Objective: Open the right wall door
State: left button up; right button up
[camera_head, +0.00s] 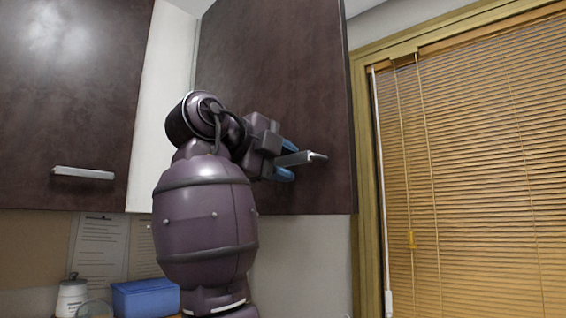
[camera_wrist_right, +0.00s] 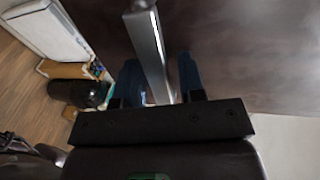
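The right wall door (camera_head: 272,80) is a dark brown panel high up, left of the window; how far ajar it is, I cannot tell. Its grey metal bar handle (camera_head: 302,158) sits low on the panel. My right gripper (camera_head: 286,160) is at this handle, with one blue finger above and one below. My left gripper is out of view.
A dark cabinet door (camera_head: 70,100) with its own handle (camera_head: 83,173) is at the left, beside a white panel (camera_head: 165,100). A blue box (camera_head: 145,298) and white canister (camera_head: 71,298) stand below. A window with blinds (camera_head: 480,160) is at the right.

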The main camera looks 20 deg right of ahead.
jog(key=b+v, duration=0.1)
jog(key=v, duration=1)
jog(key=shift+d, duration=0.1)
